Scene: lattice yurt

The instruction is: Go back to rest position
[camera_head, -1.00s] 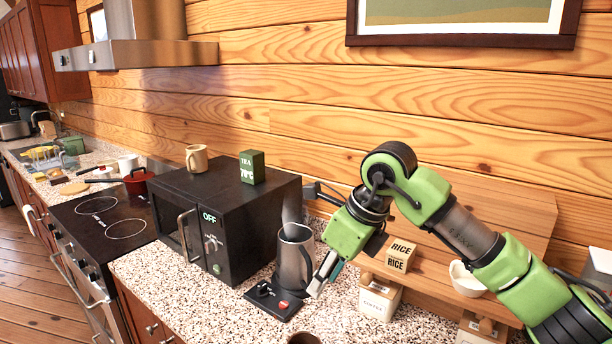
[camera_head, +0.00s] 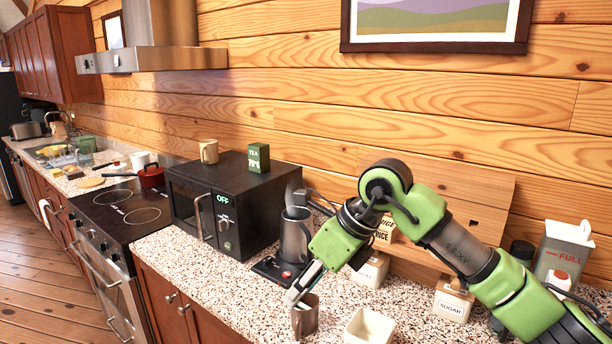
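My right gripper (camera_head: 303,284) reaches in from the right on its green arm, fingers pointing down and left. Its fingertips are at the rim of a brown cup (camera_head: 305,318) near the counter's front edge. I cannot tell whether they touch the cup or are only in front of it, or how far apart the fingers are. A grey metal pitcher (camera_head: 296,238) stands on a black base with a red button (camera_head: 276,270), just behind the gripper. My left gripper is not in view.
A white square bowl (camera_head: 369,328), a sugar box (camera_head: 453,300) and a clear jug (camera_head: 562,250) stand to the right. The speckled counter (camera_head: 205,280) before the microwave is clear.

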